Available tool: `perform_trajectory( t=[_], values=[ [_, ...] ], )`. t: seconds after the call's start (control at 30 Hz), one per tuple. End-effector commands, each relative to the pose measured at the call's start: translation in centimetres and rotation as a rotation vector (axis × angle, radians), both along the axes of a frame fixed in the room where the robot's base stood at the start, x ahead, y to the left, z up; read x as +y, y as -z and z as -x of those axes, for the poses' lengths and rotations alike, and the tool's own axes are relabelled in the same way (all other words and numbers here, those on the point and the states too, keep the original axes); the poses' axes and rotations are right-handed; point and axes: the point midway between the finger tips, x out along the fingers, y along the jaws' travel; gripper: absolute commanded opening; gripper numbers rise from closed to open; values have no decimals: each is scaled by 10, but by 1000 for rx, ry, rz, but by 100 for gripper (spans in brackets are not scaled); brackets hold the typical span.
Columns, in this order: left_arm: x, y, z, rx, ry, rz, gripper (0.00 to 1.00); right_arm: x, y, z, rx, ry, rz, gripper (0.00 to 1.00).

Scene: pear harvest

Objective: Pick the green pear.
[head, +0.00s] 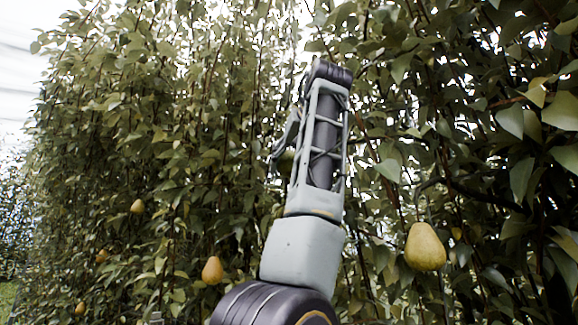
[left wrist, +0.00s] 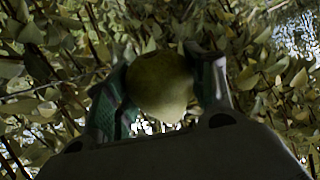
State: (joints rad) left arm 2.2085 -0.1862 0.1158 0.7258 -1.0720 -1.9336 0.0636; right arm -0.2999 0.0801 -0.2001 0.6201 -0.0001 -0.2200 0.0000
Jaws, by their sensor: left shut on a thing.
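The green pear (left wrist: 160,86) sits between the two fingers of my left gripper (left wrist: 163,72) in the left wrist view. The fingers are shut on it, one on each side, and the palm covers the area below it. In the head view my left arm rises through the middle, and part of the left gripper (head: 284,140) shows at the arm's left edge among leaves. The held pear is mostly hidden there by the arm and gripper. My right gripper is not in view.
A large yellow-green pear (head: 425,247) hangs to the right of my arm. An orange-yellow pear (head: 213,270) hangs to the left, and another pear (head: 137,206) hangs farther left. Dense leaves and thin branches surround the gripper. Open sky shows at the far left.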

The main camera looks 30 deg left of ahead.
Motion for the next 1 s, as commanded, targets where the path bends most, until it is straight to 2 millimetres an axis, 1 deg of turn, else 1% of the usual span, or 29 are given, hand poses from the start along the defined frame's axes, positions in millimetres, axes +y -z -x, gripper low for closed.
perform_trajectory(
  t=[0.73,1.0],
  values=[
    [-5,-6,5,83,3,46,26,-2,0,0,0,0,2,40],
    [-6,-6,7,108,2,62,26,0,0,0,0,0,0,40]
  ],
)
